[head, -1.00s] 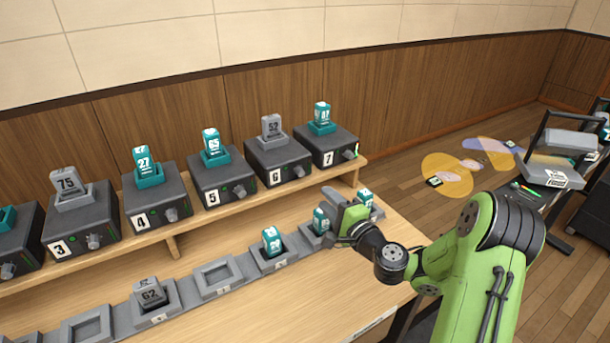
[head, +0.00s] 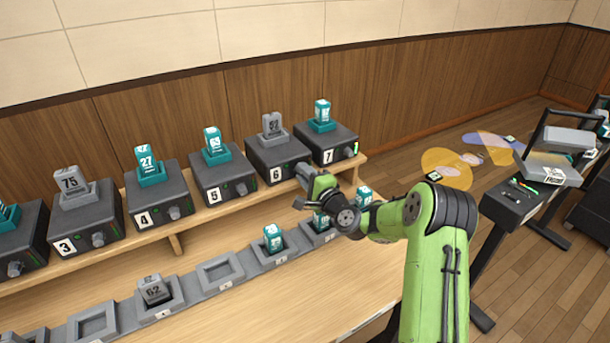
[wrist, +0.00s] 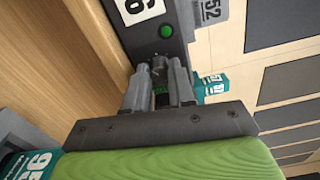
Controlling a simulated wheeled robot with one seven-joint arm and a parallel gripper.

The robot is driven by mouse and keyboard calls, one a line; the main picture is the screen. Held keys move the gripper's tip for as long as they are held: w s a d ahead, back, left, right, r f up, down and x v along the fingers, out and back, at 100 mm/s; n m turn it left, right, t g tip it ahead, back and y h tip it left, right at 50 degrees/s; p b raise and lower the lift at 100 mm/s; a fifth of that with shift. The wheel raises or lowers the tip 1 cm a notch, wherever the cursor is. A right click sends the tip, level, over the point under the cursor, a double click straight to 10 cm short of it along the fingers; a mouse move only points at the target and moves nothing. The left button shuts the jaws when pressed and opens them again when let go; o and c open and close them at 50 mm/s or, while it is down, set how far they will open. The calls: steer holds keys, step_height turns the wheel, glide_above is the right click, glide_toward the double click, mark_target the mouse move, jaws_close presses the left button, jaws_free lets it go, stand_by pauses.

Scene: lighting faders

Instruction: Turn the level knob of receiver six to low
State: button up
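Receiver six (head: 277,158) is a dark box on the raised shelf, with a grey unit marked 52 (head: 272,125) upright in its top. In the wrist view its front shows the 6 label (wrist: 138,8) and a lit green button (wrist: 166,31). Its level knob (wrist: 158,66) is small and grey and lies between my fingertips. My gripper (wrist: 159,72) is open, with one finger on each side of the knob; whether either touches it is unclear. In the head view my gripper (head: 303,177) is at the lower right of receiver six's front and hides the knob.
Receiver seven (head: 327,146) stands close on the right, and receiver five (head: 222,179) on the left. Below the shelf, a row of grey docks (head: 220,273) holds several teal and grey units under my arm. The front tabletop (head: 330,290) is clear.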

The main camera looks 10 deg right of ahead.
jaws_close()
steer(key=shift+f+n+b, duration=0.15)
steer(key=shift+n+b, duration=0.65)
steer(key=shift+b, duration=0.15)
steer(key=o, duration=0.6)
jaws_free()
steer(key=shift+c, duration=0.2)
steer(key=shift+s, duration=0.1)
steer(key=b+v, duration=0.2)
steer(key=v, duration=1.3)
steer(key=shift+s+r, duration=0.2)
steer(key=shift+s, duration=0.1)
steer(key=shift+d, duration=0.15)
